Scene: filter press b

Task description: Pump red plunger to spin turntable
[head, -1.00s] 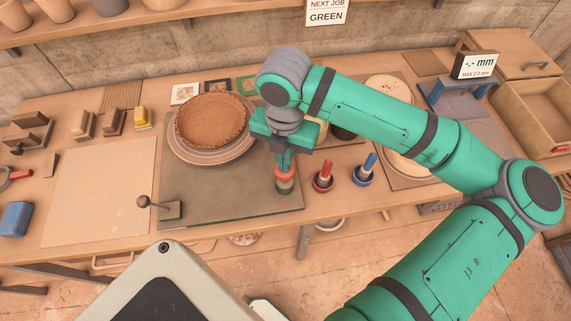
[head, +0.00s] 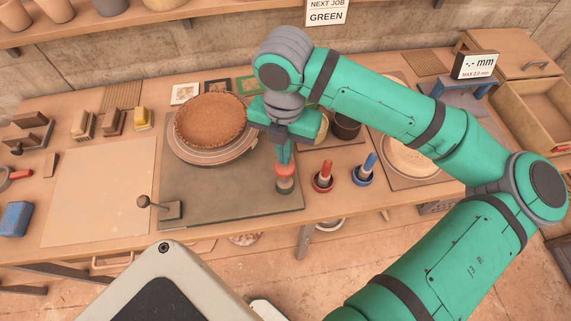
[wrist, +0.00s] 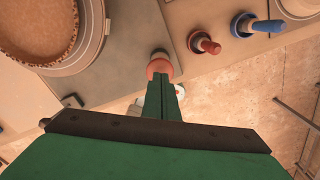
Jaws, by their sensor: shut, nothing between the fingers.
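The red plunger (head: 285,171) stands at the front right corner of a dark board, with a rounded red-orange knob over a grey base. It also shows in the wrist view (wrist: 160,65). My gripper (head: 284,160) is shut and empty, pointing down with its fingertips at the top of the knob; I cannot tell whether they touch it. The round turntable (head: 205,156) sits on the same board, left of and behind the plunger. A brown crust-like dish (head: 210,119) lies on it. The turntable's edge shows at the upper left of the wrist view (wrist: 93,45).
Right of the plunger stand a red-handled tool (head: 323,178) and a blue-handled tool (head: 364,170) in round holders. A small lever knob (head: 144,201) sits at the board's front left. A dark pot (head: 346,125) stands behind. The table's front edge is close to the plunger.

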